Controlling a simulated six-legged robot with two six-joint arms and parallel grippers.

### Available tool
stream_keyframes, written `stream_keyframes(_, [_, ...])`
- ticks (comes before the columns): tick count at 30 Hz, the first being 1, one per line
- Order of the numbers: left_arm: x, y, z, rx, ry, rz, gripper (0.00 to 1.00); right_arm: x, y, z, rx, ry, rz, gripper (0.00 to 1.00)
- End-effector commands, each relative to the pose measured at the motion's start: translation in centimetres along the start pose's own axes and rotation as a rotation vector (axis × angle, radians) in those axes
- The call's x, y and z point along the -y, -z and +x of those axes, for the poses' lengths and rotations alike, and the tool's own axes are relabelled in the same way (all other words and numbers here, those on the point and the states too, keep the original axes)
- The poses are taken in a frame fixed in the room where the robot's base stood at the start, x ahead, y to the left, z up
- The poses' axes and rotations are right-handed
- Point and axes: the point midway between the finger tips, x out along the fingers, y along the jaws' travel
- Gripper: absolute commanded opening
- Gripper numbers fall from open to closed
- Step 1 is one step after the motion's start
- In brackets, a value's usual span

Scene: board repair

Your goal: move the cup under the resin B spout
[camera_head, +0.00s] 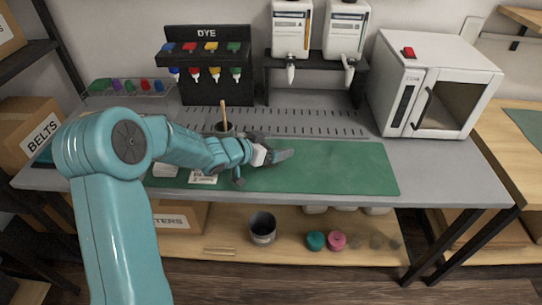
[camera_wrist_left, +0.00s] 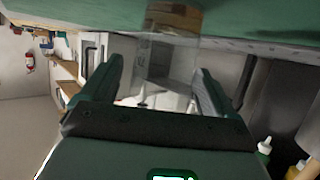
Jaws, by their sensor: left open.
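A clear, see-through cup (camera_wrist_left: 170,45) shows in the left wrist view, standing on the green mat, which is at the top of that tilted picture. It is just beyond the tips of my left gripper (camera_wrist_left: 155,88), roughly between the finger lines. In the head view my left gripper (camera_head: 279,155) is low over the mat, pointing right and open; I cannot clearly make out the clear cup there. Two white resin dispensers stand on a black stand, one left (camera_head: 291,28) and one right (camera_head: 346,30), each with a spout below. Their letters are too small to read.
A dark pot with a wooden stick (camera_head: 224,128) stands behind my left arm. The dye rack (camera_head: 207,70) is at the back left, the white oven (camera_head: 432,85) at the right. The green mat (camera_head: 345,168) is clear on its right. A grey bucket (camera_head: 262,229) is on the lower shelf.

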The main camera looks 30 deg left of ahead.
Motion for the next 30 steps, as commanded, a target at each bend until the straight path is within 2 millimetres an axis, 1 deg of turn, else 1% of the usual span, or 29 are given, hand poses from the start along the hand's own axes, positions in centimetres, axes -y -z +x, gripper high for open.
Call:
stream_keyframes(1, [-0.02,-0.04,0.54,-0.001,-0.001,0.001,0.89,-0.04,0.01,0.12,0.0,0.0,0.0,0.0])
stream_keyframes(3, [-0.03,0.0,0.87,0.0,0.0,0.001,0.89,-0.04,0.01,0.12,0.0,0.0,0.0,0.0])
stream_keyframes(9, [0.01,0.06,0.88,0.0,0.001,0.0,0.89,-0.03,0.01,0.09,0.0,0.0,0.0,0.0])
stream_keyframes(10, [0.01,0.06,0.87,0.0,0.001,0.0,0.82,-0.03,0.01,0.09,0.0,0.0,0.0,0.0])
stream_keyframes(11, [0.01,0.05,0.87,0.0,0.001,0.0,0.72,-0.03,0.01,0.09,0.0,0.0,0.0,0.0])
stream_keyframes(12, [0.01,0.05,0.86,0.0,0.001,0.0,0.59,-0.03,0.01,0.09,0.0,0.0,0.0,0.0])
stream_keyframes(14, [0.01,0.04,0.86,0.0,0.001,0.0,0.4,-0.03,0.01,0.09,0.0,0.0,0.0,0.0])
stream_keyframes(15, [0.01,0.04,0.86,0.0,0.001,0.0,0.32,-0.03,0.01,0.09,0.0,0.0,0.0,0.0])
stream_keyframes(16, [0.01,0.04,0.86,0.0,0.001,0.0,0.32,-0.03,0.01,0.09,0.0,0.0,0.0,0.0])
stream_keyframes(17, [0.02,0.05,0.85,0.0,0.001,0.0,0.27,-0.03,0.01,0.09,0.0,0.0,0.0,0.0])
stream_keyframes(26, [0.02,0.2,0.79,-0.001,0.001,0.0,0.27,-0.01,0.01,0.02,0.0,0.0,0.0,0.0])
stream_keyframes(30, [0.02,0.71,0.59,-0.001,0.001,0.0,0.27,0.07,0.0,-0.2,0.0,0.0,0.0,0.0])
